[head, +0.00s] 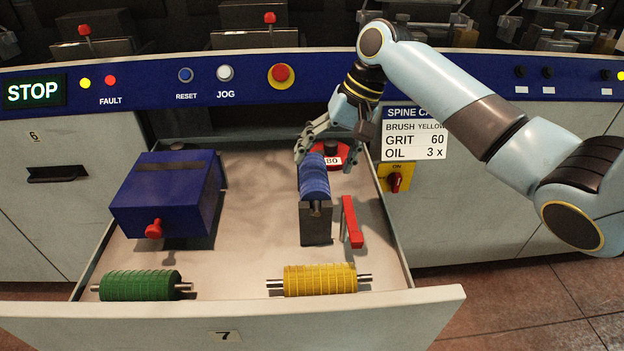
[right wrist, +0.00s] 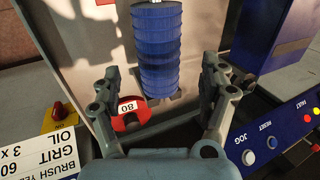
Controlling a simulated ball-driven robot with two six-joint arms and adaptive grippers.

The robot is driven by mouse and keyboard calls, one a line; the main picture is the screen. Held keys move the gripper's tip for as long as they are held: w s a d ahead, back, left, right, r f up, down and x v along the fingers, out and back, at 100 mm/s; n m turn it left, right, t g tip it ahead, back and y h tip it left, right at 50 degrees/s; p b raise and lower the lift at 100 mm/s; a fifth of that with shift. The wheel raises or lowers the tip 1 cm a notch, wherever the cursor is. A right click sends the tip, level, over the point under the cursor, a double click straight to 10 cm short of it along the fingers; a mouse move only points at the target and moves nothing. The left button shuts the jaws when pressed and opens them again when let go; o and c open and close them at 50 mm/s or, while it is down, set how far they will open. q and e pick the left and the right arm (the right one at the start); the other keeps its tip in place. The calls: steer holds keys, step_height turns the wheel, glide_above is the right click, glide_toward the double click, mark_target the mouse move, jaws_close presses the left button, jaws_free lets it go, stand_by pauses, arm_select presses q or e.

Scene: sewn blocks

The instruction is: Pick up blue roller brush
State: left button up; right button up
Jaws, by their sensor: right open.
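The blue roller brush (head: 314,181) rests on a grey block stand (head: 316,228) inside the open drawer, right of its middle. It also shows in the right wrist view (right wrist: 160,45), upright in that picture. My right gripper (head: 323,160) is over the brush's far end, with its fingers spread to either side. In the right wrist view the gripper (right wrist: 161,72) is open, with the blue brush between its two fingers and visible gaps on both sides. My left gripper is not in view.
In the drawer (head: 232,316) are a blue box (head: 170,200) with a red knob, a green roller (head: 140,285), a yellow roller (head: 320,280) and a red bar (head: 351,222). A red disc marked 80 (right wrist: 128,108) lies close to my gripper. The drawer's middle is bare.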

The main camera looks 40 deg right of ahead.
mark_target(320, 170)
steer(key=x, duration=0.4)
steer(key=shift+f, duration=0.35)
steer(key=shift+w+a+f, duration=0.15)
steer(key=shift+f, duration=0.1)
steer(key=shift+c, duration=1.4)
steer(key=c, duration=1.1)
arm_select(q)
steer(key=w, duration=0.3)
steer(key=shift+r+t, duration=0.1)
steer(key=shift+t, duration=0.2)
arm_select(e)
steer(key=shift+c, duration=0.2)
